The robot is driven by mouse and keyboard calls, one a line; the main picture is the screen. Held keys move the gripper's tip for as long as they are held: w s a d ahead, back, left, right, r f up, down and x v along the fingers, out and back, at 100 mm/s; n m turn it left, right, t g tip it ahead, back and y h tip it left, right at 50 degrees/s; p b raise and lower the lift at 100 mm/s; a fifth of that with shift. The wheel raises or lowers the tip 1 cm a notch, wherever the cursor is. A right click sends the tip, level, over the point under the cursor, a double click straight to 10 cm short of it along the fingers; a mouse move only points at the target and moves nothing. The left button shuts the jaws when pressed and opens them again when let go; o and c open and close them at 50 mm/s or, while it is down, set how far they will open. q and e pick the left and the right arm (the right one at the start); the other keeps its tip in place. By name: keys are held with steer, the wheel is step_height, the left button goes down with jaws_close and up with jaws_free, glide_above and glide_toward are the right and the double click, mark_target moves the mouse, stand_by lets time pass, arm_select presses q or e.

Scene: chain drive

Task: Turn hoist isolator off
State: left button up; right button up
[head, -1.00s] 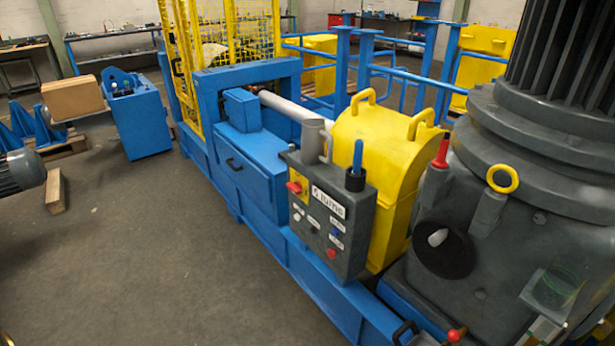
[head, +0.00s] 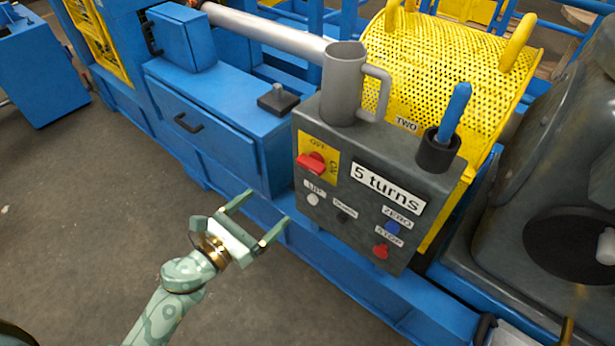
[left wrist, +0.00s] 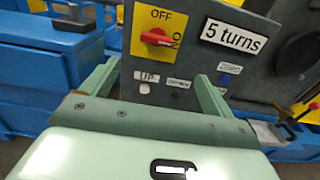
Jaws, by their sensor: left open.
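The hoist isolator is a red rotary knob (head: 311,162) on a yellow plate marked OFF at the top and ON at the right side. It sits at the upper left of the grey control box (head: 330,215). In the left wrist view the knob (left wrist: 157,38) has its bar lying roughly sideways, towards the ON side. My left gripper (head: 268,206) is open and empty, in front of the box, below and left of the knob. In the left wrist view its spread fingers (left wrist: 157,72) point at the panel, apart from the knob. My right gripper is not in view.
Below the knob are a white UP button (head: 313,199), a black DOWN button, a blue ZERO button (head: 392,228) and a red STOP button (head: 380,251). A grey mug (head: 342,85) and a blue-handled holder (head: 437,150) stand on top. The floor at left is clear.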

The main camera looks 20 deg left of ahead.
mark_target(307, 167)
arm_select(q)
steer(key=x, duration=1.5)
steer(key=shift+w+a, duration=0.25)
steer(key=shift+w, duration=0.15)
steer(key=c, duration=1)
